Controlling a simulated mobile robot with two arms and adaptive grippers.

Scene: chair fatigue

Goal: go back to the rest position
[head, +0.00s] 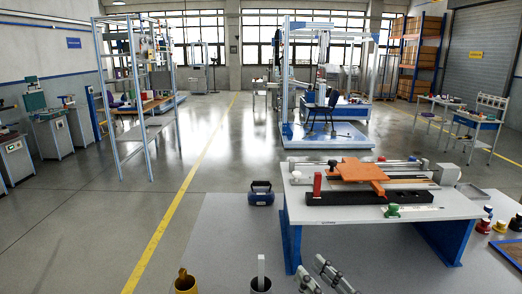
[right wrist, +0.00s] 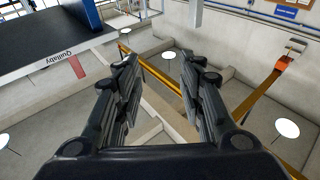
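My right gripper (head: 314,268) shows at the bottom of the head view, in front of the near worktable and to the right of two round containers. In the right wrist view its two dark fingers (right wrist: 162,72) stand apart with nothing between them. They point at the space beside the table. My left gripper does not show in either view.
The worktable (head: 305,215) with blue legs carries an orange plate (head: 352,173) on a rail fixture. Open floor lies left.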

